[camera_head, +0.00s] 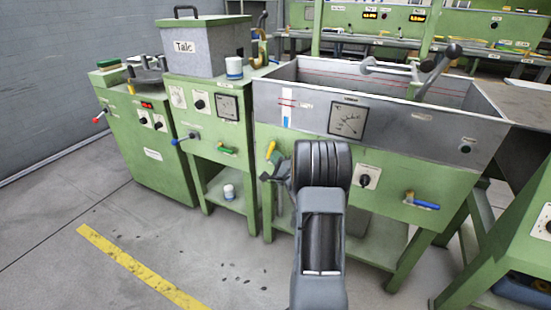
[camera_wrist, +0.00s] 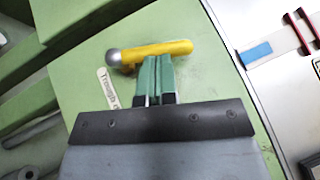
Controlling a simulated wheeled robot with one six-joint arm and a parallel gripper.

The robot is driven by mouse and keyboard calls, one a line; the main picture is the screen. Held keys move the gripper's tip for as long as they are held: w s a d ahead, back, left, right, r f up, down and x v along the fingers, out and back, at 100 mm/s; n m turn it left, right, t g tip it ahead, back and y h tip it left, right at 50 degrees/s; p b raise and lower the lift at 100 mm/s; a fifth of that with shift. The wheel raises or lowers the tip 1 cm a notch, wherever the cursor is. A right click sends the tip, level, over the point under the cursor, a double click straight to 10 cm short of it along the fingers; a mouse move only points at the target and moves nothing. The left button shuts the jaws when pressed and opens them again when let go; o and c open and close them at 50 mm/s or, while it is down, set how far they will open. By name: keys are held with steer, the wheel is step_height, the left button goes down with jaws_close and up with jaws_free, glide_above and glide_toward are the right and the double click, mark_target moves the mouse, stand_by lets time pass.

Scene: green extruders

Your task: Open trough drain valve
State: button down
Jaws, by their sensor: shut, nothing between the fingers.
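The trough drain valve has a yellow lever (camera_head: 272,152) on the green front panel below the grey steel trough (camera_head: 390,105). In the wrist view, the yellow lever (camera_wrist: 165,49) lies nearly level, with a round grey metal end at its left. A partly hidden label (camera_wrist: 106,87) starting with "Trough" is beside it. My gripper (camera_wrist: 157,60) is shut and empty, its fingertips at the lower edge of the lever's middle. I cannot tell whether they touch it. In the head view, my gripper (camera_head: 277,174) is just below the lever, partly hidden by my arm.
A blue-handled valve (camera_head: 422,202) and a black knob (camera_head: 365,181) are further right on the same panel. A green-handled valve (camera_head: 227,150) and a blue-knobbed lever (camera_head: 182,138) are on the machine at left. A gauge (camera_head: 348,121) is on the trough's front.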

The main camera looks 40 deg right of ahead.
steer(key=shift+w+r, duration=0.1)
steer(key=shift+w, duration=0.35)
steer(key=shift+r, duration=0.1)
steer(key=p, duration=0.1)
steer(key=r+g+p, duration=0.1)
steer(key=p, duration=0.1)
steer(key=shift+w+a+r+n+y, duration=0.1)
steer(key=shift+w+n+y, duration=0.1)
steer(key=shift+n+y, duration=0.15)
steer(key=shift+w+a+n+g+p, duration=0.1)
steer(key=shift+w+n+g+p, duration=0.15)
steer(key=shift+n+g+p, duration=0.45)
steer(key=shift+w+a+p, duration=0.15)
steer(key=shift+w+p, duration=0.1)
steer(key=shift+p, duration=0.05)
